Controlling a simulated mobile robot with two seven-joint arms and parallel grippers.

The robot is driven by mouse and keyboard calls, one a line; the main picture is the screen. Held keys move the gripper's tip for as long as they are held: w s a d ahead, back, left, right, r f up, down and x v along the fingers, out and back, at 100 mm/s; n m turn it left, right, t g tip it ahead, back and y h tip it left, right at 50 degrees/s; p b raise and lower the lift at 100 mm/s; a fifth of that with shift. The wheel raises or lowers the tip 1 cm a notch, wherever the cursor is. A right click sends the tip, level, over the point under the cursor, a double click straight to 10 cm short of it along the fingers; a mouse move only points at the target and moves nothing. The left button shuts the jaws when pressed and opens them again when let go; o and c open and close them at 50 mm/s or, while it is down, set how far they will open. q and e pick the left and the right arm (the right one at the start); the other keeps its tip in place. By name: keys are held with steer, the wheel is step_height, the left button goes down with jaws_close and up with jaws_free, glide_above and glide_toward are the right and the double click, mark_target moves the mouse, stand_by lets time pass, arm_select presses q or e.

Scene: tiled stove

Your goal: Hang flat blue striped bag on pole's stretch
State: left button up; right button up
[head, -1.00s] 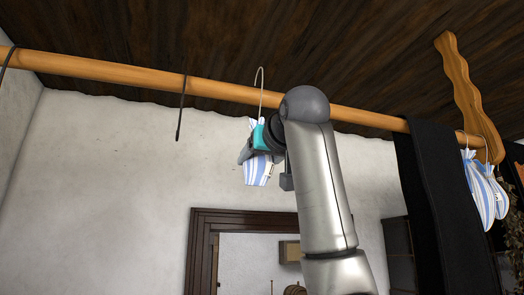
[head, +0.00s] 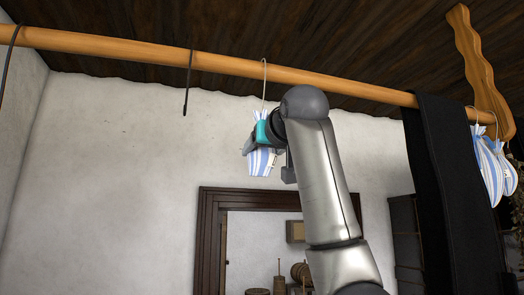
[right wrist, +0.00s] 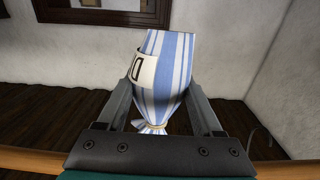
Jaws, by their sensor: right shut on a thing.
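The blue-and-white striped bag (head: 261,161) is in my right gripper (head: 259,146), just below the wooden pole (head: 340,87). In the right wrist view the bag (right wrist: 171,80) sits between both fingers (right wrist: 163,110), its tied neck toward the palm and a pale label on its left side. Its thin wire hook (head: 265,85) rises to the pole, and the hook's top shows slightly above the pole's upper edge. I cannot tell whether the hook is around the pole or in front of it. My left gripper is not in view.
A dark wire hook (head: 187,85) hangs on the pole to the left, another (head: 9,65) at the far left. A black cloth (head: 440,190) and striped bags (head: 489,165) hang at the right, near the wavy wooden bracket (head: 478,70). The pole between hook and cloth is bare.

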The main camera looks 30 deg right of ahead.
steer(key=o, duration=1.2)
steer(key=shift+o, duration=0.2)
steer(key=b+v, duration=0.4)
steer(key=v, duration=1.1)
steer(key=shift+s+b, duration=0.2)
steer(key=shift+b, duration=0.15)
